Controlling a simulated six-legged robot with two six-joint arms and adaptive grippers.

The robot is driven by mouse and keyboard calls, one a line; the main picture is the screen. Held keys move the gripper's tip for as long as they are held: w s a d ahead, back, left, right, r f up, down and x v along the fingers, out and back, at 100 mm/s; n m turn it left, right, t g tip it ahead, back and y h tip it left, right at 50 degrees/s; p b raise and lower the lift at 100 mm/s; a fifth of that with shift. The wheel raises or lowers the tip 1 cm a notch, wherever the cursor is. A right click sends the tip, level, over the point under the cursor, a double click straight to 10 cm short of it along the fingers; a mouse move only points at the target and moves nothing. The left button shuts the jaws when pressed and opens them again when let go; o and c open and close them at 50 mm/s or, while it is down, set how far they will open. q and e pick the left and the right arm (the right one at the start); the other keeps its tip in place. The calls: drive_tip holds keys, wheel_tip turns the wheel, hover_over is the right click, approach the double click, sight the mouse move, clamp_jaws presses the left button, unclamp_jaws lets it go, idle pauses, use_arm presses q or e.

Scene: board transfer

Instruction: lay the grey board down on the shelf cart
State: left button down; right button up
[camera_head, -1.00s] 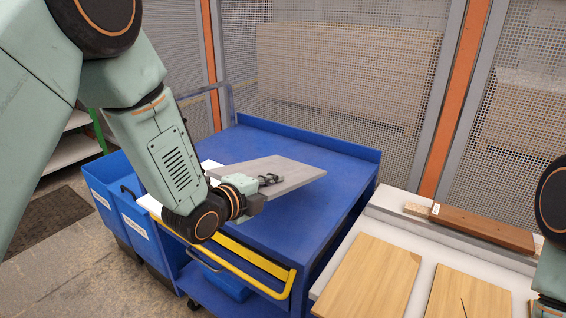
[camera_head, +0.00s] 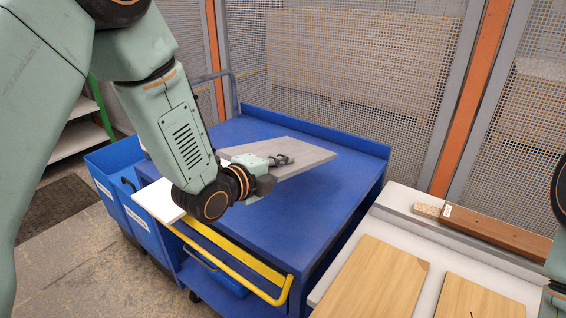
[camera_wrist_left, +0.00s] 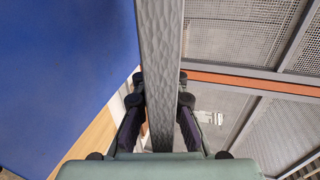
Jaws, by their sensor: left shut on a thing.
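The grey board (camera_head: 308,152) is in my left gripper (camera_head: 282,160), over the top of the blue shelf cart (camera_head: 330,205). I cannot tell whether any part of the board touches the cart. In the left wrist view the board (camera_wrist_left: 160,60) runs edge-on up the picture between the two fingers of the left gripper (camera_wrist_left: 160,100), which are shut on it. The cart's blue top (camera_wrist_left: 60,70) shows to the left of the board there. My right gripper is out of view; only part of my right arm shows at the right edge.
A white board (camera_head: 160,203) lies at the cart's front left corner. A yellow handle (camera_head: 240,262) runs along the front, and blue bins (camera_head: 130,200) stand at the left. A white table (camera_head: 405,225) with wooden boards (camera_head: 375,280) stands at the right. Mesh fencing (camera_head: 410,130) is behind.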

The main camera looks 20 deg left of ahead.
use_arm(q)
wheel_tip(320, 180, down, 5)
drive_tip(key=b, duration=0.3)
drive_tip(key=shift+w+a+b, duration=0.1)
drive_tip(key=shift+b, duration=0.3)
drive_tip(key=shift+w+a+f+b, duration=0.2)
drive_tip(key=shift+f+b, duration=0.25)
drive_tip(key=shift+f, duration=0.3)
drive_tip(key=shift+w+a+f+b, duration=0.1)
drive_tip(key=shift+w+f+b, duration=0.3)
drive_tip(key=shift+f, duration=0.35)
drive_tip(key=shift+s+d+r, duration=0.2)
drive_tip(key=shift+s+r, duration=0.1)
drive_tip(key=shift+s, duration=0.15)
drive_tip(key=shift+w+a+f, duration=0.1)
drive_tip(key=shift+w+f, duration=0.15)
drive_tip(key=shift+f, duration=0.05)
drive_tip(key=shift+s, duration=0.2)
